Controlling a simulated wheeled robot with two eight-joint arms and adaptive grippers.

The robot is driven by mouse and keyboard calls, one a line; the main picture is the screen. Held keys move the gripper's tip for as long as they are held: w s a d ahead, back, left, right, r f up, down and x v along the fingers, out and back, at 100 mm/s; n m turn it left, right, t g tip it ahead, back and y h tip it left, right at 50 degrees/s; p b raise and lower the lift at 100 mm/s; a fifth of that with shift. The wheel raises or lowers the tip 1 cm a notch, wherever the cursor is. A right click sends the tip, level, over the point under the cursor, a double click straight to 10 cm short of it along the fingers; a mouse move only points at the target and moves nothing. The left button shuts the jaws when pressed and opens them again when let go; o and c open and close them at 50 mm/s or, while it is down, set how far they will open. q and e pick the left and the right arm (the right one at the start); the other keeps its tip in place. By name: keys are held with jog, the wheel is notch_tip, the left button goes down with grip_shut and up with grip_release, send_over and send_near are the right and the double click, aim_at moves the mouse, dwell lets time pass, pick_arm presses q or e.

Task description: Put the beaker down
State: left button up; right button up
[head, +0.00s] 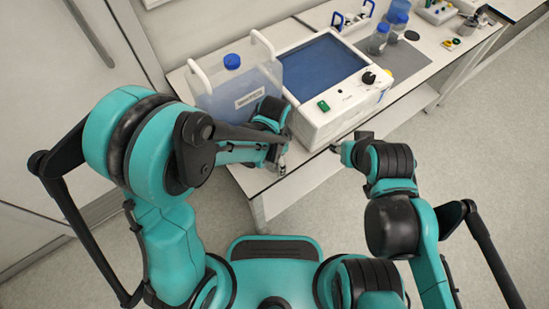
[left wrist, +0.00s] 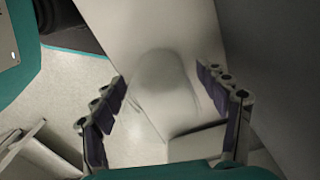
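My left gripper (head: 281,165) is low over the front edge of the white table (head: 290,190), in front of the white jug. In the left wrist view its two fingers (left wrist: 164,95) stand wide apart, with a pale strip of surface between them. A faint rounded grey shape (left wrist: 162,75) shows between the fingers, with a gap on each side. I cannot tell whether it is a clear beaker or a shadow. No beaker can be made out in the head view. My right gripper (head: 338,148) is by the table's front edge, right of the left one; its fingers are mostly hidden.
A translucent jug (head: 235,85) with a blue cap stands behind my left gripper. A white device (head: 345,110) with a dark blue top stands right of it. Open floor lies right of the table.

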pick_arm(q)
jog(key=shift+r, duration=0.1)
jog(key=shift+r+p, duration=0.35)
notch_tip(320, 180, up, 12)
jog(key=p, duration=0.4)
jog(key=shift+f, duration=0.25)
